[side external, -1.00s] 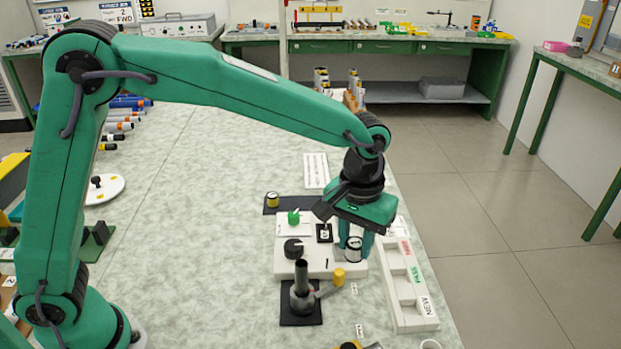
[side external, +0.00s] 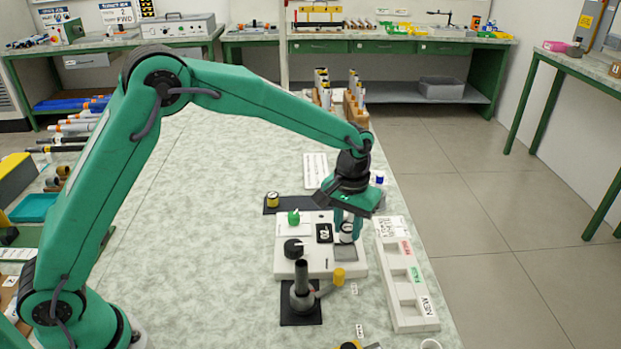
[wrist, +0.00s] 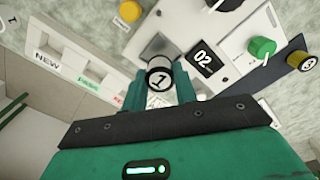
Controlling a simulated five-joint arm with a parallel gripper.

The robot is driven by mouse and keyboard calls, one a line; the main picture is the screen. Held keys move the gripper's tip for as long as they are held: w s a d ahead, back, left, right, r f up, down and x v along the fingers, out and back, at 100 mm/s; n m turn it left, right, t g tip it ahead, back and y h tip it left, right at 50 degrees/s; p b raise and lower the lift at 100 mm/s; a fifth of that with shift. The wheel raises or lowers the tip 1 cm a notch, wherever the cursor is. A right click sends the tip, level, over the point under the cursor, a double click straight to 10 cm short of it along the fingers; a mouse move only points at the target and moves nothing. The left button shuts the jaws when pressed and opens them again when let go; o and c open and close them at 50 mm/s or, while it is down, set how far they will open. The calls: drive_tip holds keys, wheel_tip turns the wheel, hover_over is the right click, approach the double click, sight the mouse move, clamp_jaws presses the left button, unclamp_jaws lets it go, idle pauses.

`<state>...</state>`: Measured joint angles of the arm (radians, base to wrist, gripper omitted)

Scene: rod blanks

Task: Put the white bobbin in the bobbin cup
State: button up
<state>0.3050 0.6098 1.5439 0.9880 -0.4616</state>
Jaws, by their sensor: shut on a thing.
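My gripper (side external: 348,226) is shut on the white bobbin (side external: 347,234), which has black ends. In the wrist view my gripper (wrist: 161,90) has one finger on each side of the white bobbin (wrist: 160,76), whose end facing the camera carries a 1. The bobbin is over the back right part of a white device, near a grey square plate (side external: 352,253); the exact gap below it is hard to tell. A white round cup-like thing (side external: 430,344) is cut off at the bottom edge; I cannot tell whether it is the bobbin cup.
The white device (side external: 318,268) has a green knob (side external: 293,217), a black dial and a display. A yellow bobbin (side external: 272,200) and a blue one (side external: 379,179) stand behind it. A sorting tray (side external: 408,290) lies right.

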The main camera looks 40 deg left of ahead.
sight(346, 239)
drive_tip(key=shift+w+a+f, duration=0.1)
drive_tip(key=shift+f, duration=0.05)
drive_tip(key=shift+f, duration=1.95)
drive_tip(key=shift+f, duration=0.1)
drive_tip(key=o, duration=1)
drive_tip(key=shift+o, duration=0.2)
wheel_tip(346, 239, up, 12)
drive_tip(key=shift+f, duration=0.2)
drive_tip(key=shift+r, duration=0.35)
